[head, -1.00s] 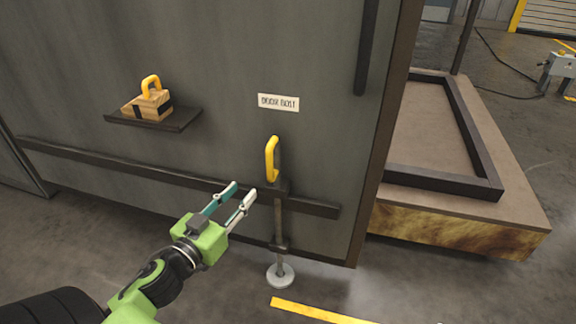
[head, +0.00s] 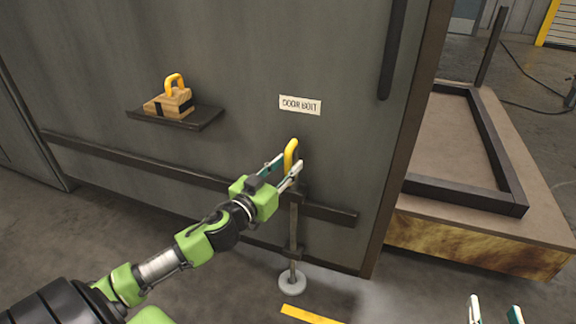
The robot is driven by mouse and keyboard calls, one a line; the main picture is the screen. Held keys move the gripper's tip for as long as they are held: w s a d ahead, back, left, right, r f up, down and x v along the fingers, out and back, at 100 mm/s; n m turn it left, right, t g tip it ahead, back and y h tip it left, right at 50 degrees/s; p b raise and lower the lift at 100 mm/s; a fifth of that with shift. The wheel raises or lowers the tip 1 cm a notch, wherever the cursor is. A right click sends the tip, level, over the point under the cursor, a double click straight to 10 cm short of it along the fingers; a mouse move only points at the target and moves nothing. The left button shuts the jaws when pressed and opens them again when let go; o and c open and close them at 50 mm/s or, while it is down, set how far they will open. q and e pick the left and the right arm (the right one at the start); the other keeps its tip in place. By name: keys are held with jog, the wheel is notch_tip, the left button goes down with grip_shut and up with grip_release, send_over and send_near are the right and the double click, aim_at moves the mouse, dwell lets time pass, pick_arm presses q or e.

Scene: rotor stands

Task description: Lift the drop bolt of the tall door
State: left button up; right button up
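The drop bolt (head: 294,230) is a vertical rod on the tall grey door (head: 230,60). Its yellow handle (head: 291,150) is at the top, and its lower end stands at a round pale floor socket (head: 292,283). My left gripper (head: 290,160) is at the handle, with its two fingertips apart and the lower part of the handle appearing between them. The fingers hide part of the handle, and I cannot tell if they touch it. My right gripper (head: 495,308) shows only its fingertips at the bottom right, spread apart and empty, away from the door.
A "DOOR BOLT" label (head: 300,105) is above the handle. A small shelf (head: 205,117) on the door holds a wooden block (head: 168,103) with a yellow handle. A low platform with a dark frame (head: 465,205) stands at the right. Floor in front is clear.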

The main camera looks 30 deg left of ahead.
pick_arm(q)
jog(key=shift+w, duration=0.5)
pick_arm(e)
jog(key=shift+r, duration=0.35)
pick_arm(q)
grip_shut()
jog(key=shift+r, duration=0.1)
